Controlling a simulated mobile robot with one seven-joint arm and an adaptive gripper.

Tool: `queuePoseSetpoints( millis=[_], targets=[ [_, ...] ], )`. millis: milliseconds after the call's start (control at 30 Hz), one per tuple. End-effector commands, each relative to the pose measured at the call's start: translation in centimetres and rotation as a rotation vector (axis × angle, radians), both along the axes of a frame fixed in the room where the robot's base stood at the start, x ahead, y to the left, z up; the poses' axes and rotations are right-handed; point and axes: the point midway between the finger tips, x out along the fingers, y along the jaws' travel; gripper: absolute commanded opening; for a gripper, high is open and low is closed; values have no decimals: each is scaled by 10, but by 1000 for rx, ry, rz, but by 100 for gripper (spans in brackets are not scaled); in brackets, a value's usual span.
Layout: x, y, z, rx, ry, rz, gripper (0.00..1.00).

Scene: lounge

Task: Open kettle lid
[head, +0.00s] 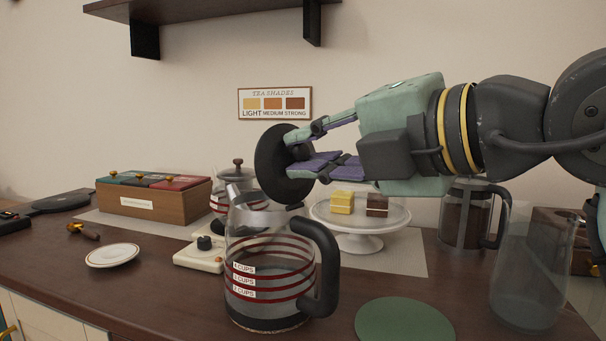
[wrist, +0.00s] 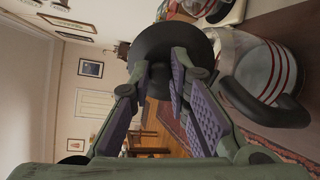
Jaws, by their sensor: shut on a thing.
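The glass kettle (head: 262,285) stands on the counter with red level bands, cup marks and a black handle; clear liquid appears inside. Its top is uncovered. The black round kettle lid (head: 268,165) is in the air above the kettle, apart from it and tilted nearly upright. My gripper (head: 300,155) comes from the right and is shut on the lid. In the wrist view, the lid (wrist: 150,45) is between the fingertips (wrist: 175,75), and the kettle (wrist: 262,62) is at the right.
A second kettle with a dark lid (head: 237,172) stands behind. A cake stand (head: 360,238), a coffee press (head: 465,215) and a tall glass vessel (head: 530,280) are to the right. A saucer (head: 112,255), tea box (head: 150,203) and green mat (head: 405,322) lie around.

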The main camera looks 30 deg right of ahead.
Motion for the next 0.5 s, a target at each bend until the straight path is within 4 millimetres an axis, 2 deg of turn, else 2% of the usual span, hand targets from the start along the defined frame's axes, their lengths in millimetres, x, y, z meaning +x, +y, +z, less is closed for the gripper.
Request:
queuePoseSetpoints(
  millis=[33,500],
  targets=[
    [-1,-2,-8,5,-18,-3,0],
    [-7,-4,-5,32,-103,-3,0]
  ],
)
